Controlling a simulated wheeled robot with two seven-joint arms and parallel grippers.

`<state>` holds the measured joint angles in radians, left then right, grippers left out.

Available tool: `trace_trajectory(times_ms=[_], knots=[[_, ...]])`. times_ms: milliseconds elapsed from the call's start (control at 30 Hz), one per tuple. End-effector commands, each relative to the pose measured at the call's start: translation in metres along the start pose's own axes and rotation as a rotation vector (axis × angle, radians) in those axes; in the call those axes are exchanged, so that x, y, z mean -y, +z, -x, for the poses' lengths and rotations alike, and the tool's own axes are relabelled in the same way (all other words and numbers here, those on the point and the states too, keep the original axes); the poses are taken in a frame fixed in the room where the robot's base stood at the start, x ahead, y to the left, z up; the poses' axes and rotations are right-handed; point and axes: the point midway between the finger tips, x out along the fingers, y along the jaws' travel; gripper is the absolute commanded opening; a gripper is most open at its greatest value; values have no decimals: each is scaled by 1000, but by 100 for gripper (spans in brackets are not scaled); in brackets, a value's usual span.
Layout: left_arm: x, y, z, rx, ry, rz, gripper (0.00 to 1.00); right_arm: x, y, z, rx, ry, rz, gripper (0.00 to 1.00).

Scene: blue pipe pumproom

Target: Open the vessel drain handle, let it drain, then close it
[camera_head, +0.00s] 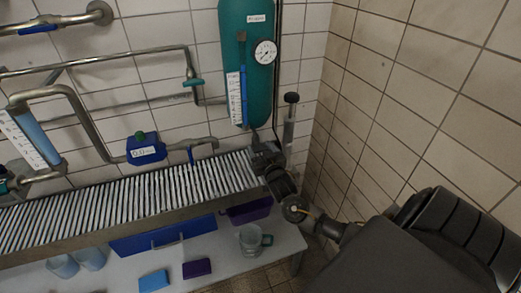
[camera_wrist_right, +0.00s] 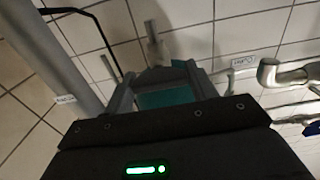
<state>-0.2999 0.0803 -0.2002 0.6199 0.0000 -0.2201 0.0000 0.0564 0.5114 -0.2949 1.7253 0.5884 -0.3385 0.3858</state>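The teal vessel (camera_head: 248,60) hangs on the tiled wall in the head view, with a round gauge (camera_head: 265,52) and a blue level tube (camera_head: 243,95) beside a white scale. My right gripper (camera_head: 262,155) is at the foot of the vessel, above the slatted shelf. In the right wrist view its grey fingers (camera_wrist_right: 163,88) stand apart, with teal showing between them. The drain handle cannot be made out; my gripper covers the area under the vessel. A clear jug (camera_head: 251,240) with a teal handle stands low on the white surface below. My left gripper is out of view.
The slatted shelf (camera_head: 130,197) runs along the wall, with pipes and a blue valve body (camera_head: 146,150) above it. A tiled side wall (camera_head: 400,90) is close on the right. Blue cups (camera_head: 90,258) and blue and purple blocks (camera_head: 197,268) sit on the lower surface.

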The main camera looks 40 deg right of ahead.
Motion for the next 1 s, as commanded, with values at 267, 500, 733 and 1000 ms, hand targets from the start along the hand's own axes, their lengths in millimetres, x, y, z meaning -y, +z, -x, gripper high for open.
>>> trace_trajectory(times_ms=[267,500,733,1000], knots=[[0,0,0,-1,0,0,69,0,0,0,0,0,1,32],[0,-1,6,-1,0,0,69,0,-2,0,1,0,49,32],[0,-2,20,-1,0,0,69,1,-3,0,3,1,194,32],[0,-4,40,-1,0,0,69,2,-3,0,3,-1,445,32]])
